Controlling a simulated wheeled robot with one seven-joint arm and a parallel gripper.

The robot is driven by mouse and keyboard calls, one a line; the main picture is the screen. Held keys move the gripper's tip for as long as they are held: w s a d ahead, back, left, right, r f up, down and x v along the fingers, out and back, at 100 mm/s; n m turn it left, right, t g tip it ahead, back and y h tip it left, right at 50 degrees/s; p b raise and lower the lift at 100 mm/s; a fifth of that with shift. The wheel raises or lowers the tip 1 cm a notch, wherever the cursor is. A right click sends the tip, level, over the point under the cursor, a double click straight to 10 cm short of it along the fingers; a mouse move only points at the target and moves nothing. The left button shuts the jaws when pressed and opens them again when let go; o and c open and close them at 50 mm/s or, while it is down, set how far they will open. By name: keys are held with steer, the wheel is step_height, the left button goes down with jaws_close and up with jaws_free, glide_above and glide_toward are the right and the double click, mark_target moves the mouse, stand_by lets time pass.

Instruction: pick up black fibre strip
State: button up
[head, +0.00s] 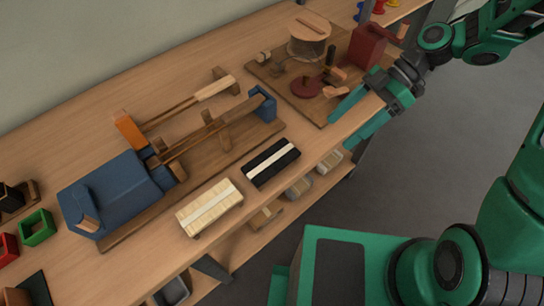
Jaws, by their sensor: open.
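The black fibre strip (261,172) lies on the wooden bench near its front edge, a dark block with a pale band along its middle. My gripper (346,121) is open and empty at the bench's front edge, to the upper right of the black strip and apart from it. Its two green fingers point down and left. A cream fibre strip (195,217) with a white band lies to the lower left of the black one.
A blue machine (110,195) on a wooden base stands behind the strips. A board (263,70) with a round wooden drum (308,38) and a dark red block (367,48) lies at the upper right. Green (38,227) and red (8,247) boxes sit at left. A lower shelf (235,245) holds small bins.

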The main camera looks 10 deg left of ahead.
mark_target(279, 154)
steer(key=a+n, duration=0.1)
steer(key=a, duration=0.1)
steer(key=a+n+g+y, duration=0.1)
steer(key=n, duration=0.1)
steer(key=s+a+n+g, duration=0.1)
steer(key=a, duration=0.1)
steer(key=shift+a+f+y, duration=0.15)
steer(key=shift+a+y, duration=0.2)
steer(key=shift+y, duration=0.05)
steer(key=shift+s+a+n, duration=0.3)
steer(key=shift+a+n, duration=0.3)
steer(key=shift+a, duration=0.05)
steer(key=x, duration=0.5)
steer(key=shift+a, duration=0.1)
steer(key=shift+a+x, duration=0.2)
steer(key=shift+x, duration=2.45)
steer(key=shift+w, duration=0.1)
steer(key=c, duration=1.2)
